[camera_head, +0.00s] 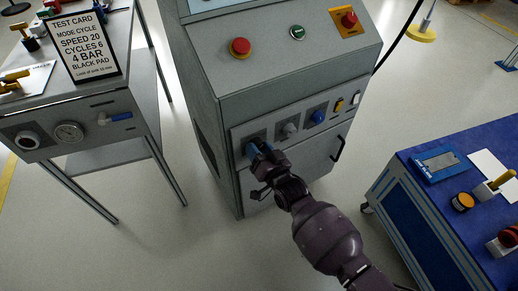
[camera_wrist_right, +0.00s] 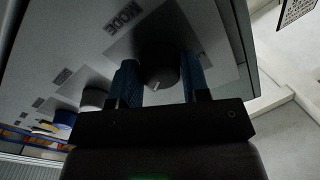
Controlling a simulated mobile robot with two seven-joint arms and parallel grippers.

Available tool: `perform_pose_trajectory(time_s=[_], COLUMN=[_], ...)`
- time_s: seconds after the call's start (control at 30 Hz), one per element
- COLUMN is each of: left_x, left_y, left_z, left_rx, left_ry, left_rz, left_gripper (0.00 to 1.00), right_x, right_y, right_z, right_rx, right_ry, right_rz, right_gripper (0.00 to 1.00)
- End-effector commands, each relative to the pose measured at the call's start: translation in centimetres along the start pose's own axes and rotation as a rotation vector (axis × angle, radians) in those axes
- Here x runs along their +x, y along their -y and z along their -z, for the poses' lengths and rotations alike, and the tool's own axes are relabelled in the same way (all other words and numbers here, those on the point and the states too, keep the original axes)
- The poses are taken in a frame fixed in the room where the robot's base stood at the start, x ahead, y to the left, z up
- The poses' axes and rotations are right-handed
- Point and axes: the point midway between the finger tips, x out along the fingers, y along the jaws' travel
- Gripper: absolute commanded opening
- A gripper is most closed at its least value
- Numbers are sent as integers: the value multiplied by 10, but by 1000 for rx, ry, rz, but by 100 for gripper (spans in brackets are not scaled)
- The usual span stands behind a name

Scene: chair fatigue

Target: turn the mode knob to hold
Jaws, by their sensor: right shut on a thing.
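The dark round mode knob (camera_wrist_right: 160,68) sits on the front panel of the grey cabinet (camera_head: 210,60), beside a printed MODE label (camera_wrist_right: 124,17). A small pale mark shows on its lower edge in the wrist view. My right gripper (camera_head: 255,149) is at the left end of the panel's row of controls and hides the knob in the head view. In the wrist view its two blue fingers (camera_wrist_right: 161,80) stand on either side of the knob, shut on it. The knob's position lettering is not legible. My left gripper is not in view.
Right of the knob are a grey knob (camera_head: 290,129), a blue knob (camera_head: 318,116) and switches. A black handle (camera_head: 339,148) is below. A test card (camera_head: 84,48) reading "MODE CYCLE" stands on the left bench. A blue cart (camera_head: 420,205) is at right; floor lies between.

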Motion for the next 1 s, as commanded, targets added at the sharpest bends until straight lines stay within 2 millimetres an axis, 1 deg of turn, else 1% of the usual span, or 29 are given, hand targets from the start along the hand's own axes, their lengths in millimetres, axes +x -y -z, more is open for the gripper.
perform_pose_trajectory(time_s=[0.3,0.6,0.8,1.0], left_x=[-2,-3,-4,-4], left_y=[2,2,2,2], left_z=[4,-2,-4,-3], left_rx=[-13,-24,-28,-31], left_ry=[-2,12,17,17], left_rz=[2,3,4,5], left_gripper=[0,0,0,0], right_x=[0,0,-1,-1], right_y=[0,-1,-1,-2], right_z=[2,0,0,0], right_rx=[-230,-454,-556,-610], right_ry=[-1,1,0,1], right_rz=[-1,-1,-1,-1], right_gripper=[19,19,19,19])
